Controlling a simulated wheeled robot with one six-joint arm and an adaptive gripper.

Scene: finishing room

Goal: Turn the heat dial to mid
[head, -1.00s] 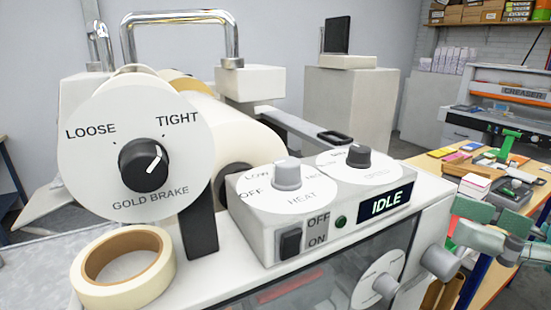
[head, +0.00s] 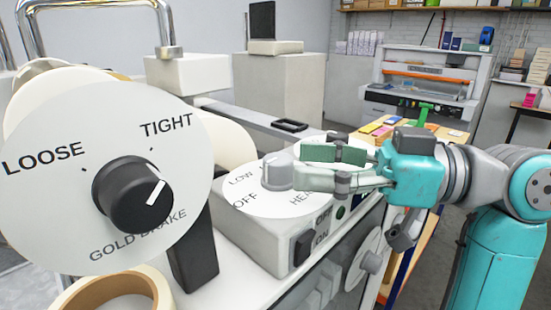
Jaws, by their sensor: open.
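The heat dial (head: 278,172) is a grey knob on a round white plate (head: 262,202) on top of the control box. LOW and OFF show at the plate's left, and HEAT is partly covered by my gripper. The mid mark does not show clearly, and I cannot tell where the knob points. My gripper (head: 299,166) is open, coming in from the right. Its fingertips are beside the knob's right side, and I cannot tell whether they touch it.
The large GOLD BRAKE dial (head: 135,195) stands at the left, close to the camera. A black rocker switch (head: 303,247) is on the box's front. A tape roll (head: 110,290) lies at lower left. My gripper hides the second dial and the display.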

